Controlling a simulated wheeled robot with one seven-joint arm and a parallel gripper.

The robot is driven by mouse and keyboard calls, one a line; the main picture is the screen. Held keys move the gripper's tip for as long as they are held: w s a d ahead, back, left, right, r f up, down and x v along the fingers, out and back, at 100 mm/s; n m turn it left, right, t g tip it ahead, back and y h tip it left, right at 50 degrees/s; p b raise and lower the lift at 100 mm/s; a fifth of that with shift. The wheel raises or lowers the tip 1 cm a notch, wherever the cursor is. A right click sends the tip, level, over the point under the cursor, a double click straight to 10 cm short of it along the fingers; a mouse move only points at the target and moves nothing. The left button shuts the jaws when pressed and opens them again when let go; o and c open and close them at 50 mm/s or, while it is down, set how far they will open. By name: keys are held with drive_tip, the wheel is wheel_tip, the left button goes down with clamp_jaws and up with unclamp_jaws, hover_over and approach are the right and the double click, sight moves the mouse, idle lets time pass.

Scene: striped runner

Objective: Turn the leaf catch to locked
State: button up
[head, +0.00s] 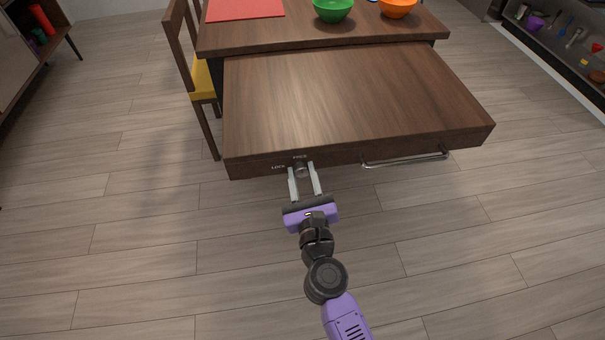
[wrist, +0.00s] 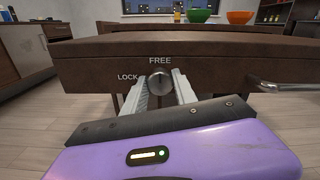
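The leaf catch (wrist: 160,82) is a round grey metal knob on the front edge of the wooden table leaf (head: 350,95). Its mark points up toward the word FREE; the word LOCK stands to its upper left. It also shows, small, in the head view (head: 301,171). My gripper (head: 303,170) reaches up to the edge with its two pale fingers spread, one on the left and one on the right of the knob. In the wrist view the fingertips (wrist: 161,84) flank the knob, with what look like narrow gaps; contact is hard to tell.
A metal bar handle (head: 405,159) sticks out from the same edge to the right. A chair (head: 203,95) stands at the left. Green (head: 333,9) and orange (head: 397,7) bowls and a red mat (head: 245,8) are on the table behind. The floor in front is clear.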

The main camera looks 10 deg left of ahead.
clamp_jaws()
drive_tip(key=shift+n, duration=0.4)
drive_tip(key=n+p, duration=0.1)
drive_tip(key=n, duration=0.1)
drive_tip(key=shift+r+n+p, duration=0.1)
drive_tip(key=shift+n+p, duration=0.3)
drive_tip(key=n+p, duration=0.2)
drive_tip(key=n, duration=0.2)
drive_tip(key=shift+n, duration=0.3)
drive_tip(key=n+p, duration=0.2)
drive_tip(key=n, duration=0.3)
drive_tip(key=shift+n+p, duration=1.1)
drive_tip(key=shift+n, duration=1.3)
drive_tip(key=shift+f, duration=0.2)
